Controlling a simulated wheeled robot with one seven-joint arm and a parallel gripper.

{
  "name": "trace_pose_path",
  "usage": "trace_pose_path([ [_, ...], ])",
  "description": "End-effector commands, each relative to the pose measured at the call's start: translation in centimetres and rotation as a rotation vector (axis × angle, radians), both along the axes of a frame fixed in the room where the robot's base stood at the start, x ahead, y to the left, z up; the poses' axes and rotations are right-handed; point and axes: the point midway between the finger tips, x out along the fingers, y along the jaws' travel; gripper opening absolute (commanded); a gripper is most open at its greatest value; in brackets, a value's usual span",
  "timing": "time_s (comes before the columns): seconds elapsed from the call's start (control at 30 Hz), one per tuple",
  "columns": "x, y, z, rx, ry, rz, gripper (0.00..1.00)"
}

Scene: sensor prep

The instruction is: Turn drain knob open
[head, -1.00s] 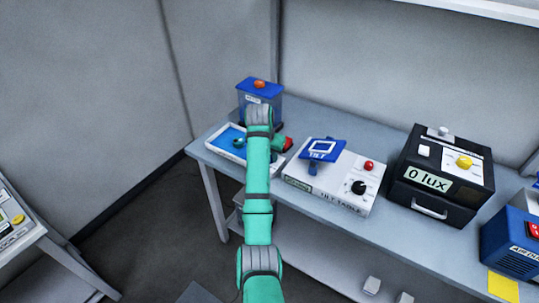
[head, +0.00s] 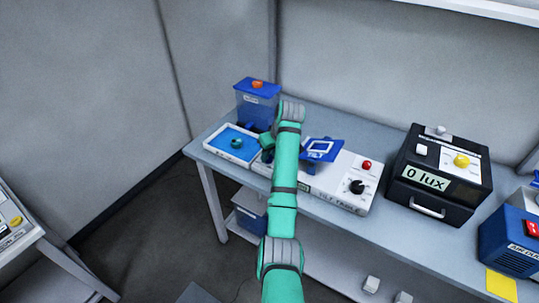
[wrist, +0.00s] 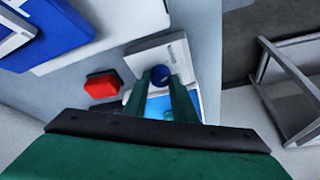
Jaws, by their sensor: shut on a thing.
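A blue round knob, which I take as the drain knob (wrist: 160,72), shows in the wrist view at the edge of a white-rimmed tray. My gripper (wrist: 162,82) has its two green fingers close around this knob, shut on it. In the head view my gripper (head: 266,143) is at the right end of the white tray (head: 212,152), which holds blue liquid and a small green round piece (head: 237,143). The knob is mostly hidden there by my arm, and its turn angle cannot be told.
A blue-lidded tank (head: 257,100) with an orange top stands behind the tray. A red block (wrist: 102,84) is beside my fingers. The tilt table box (head: 340,185) stands right of my arm, then a black lux box (head: 440,180). The bench front is clear.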

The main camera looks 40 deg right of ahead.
Motion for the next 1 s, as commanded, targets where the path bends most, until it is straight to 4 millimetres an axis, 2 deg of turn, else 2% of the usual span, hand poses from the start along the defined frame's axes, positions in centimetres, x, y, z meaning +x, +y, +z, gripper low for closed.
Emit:
trace_pose_path([
  [0.4,0.24,-0.26,0.32,-0.005,-0.007,0.242,0.02],
  [1.0,0.25,-0.25,0.30,-0.004,-0.006,0.299,0.02],
])
